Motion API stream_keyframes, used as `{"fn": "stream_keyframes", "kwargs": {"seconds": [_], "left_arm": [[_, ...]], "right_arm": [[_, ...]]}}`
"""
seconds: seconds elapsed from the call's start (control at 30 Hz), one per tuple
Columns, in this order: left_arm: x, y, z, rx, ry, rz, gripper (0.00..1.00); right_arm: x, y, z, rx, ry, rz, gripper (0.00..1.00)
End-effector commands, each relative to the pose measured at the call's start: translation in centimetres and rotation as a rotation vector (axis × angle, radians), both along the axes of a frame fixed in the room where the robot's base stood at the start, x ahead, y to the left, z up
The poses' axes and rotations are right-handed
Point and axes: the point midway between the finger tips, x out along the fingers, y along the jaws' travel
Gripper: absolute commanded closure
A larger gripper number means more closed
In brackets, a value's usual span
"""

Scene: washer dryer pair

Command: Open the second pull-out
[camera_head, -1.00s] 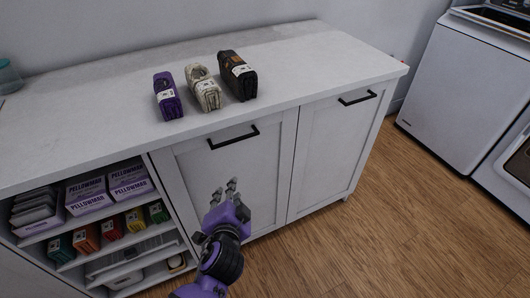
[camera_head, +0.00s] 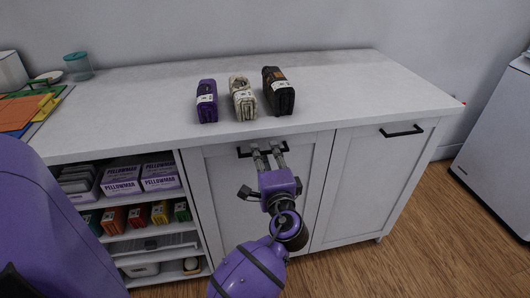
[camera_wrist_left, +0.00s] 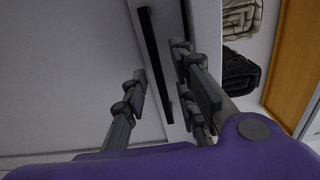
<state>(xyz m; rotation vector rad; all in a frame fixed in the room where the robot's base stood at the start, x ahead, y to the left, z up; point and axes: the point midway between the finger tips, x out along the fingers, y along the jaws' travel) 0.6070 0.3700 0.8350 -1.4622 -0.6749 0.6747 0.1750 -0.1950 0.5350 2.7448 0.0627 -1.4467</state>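The white cabinet has two front panels with black bar handles: a left panel (camera_head: 222,190) and a right panel (camera_head: 362,190). Both look closed. The right panel's handle (camera_head: 402,131) is clear of my arm. My left gripper (camera_head: 268,150) is at the left panel's handle (camera_head: 243,152), just under the counter edge, and covers part of it. In the left wrist view my left gripper (camera_wrist_left: 160,90) has its fingers spread, with the black handle (camera_wrist_left: 153,60) running between them. I cannot tell whether they touch it. My right gripper is not in view.
A purple pack (camera_head: 207,101), a cream pack (camera_head: 243,98) and a black pack (camera_head: 278,91) stand on the countertop (camera_head: 340,85) above. Open shelves (camera_head: 150,230) with boxes are at the left. A white appliance (camera_head: 500,140) stands at the right, beyond bare wooden floor (camera_head: 435,225).

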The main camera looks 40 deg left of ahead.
Motion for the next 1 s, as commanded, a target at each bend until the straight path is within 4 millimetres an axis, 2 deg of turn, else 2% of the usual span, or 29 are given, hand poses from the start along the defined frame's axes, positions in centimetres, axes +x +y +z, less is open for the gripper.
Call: {"fn": "stream_keyframes", "kwargs": {"seconds": [0.13,0.43,0.63,1.0], "left_arm": [[0.85,1.02,0.03,0.001,0.0,0.0,0.74],[1.03,1.24,-0.04,-0.001,0.0,0.0,0.74],[1.02,1.22,-0.03,-0.001,0.0,0.0,0.99],[1.01,1.2,-0.04,-0.001,0.0,0.0,1.0]], "right_arm": [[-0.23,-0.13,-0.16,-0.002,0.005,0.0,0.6],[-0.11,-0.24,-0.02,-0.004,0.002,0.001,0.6],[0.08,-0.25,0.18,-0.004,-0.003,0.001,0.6],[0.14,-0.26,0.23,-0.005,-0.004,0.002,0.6]]}}
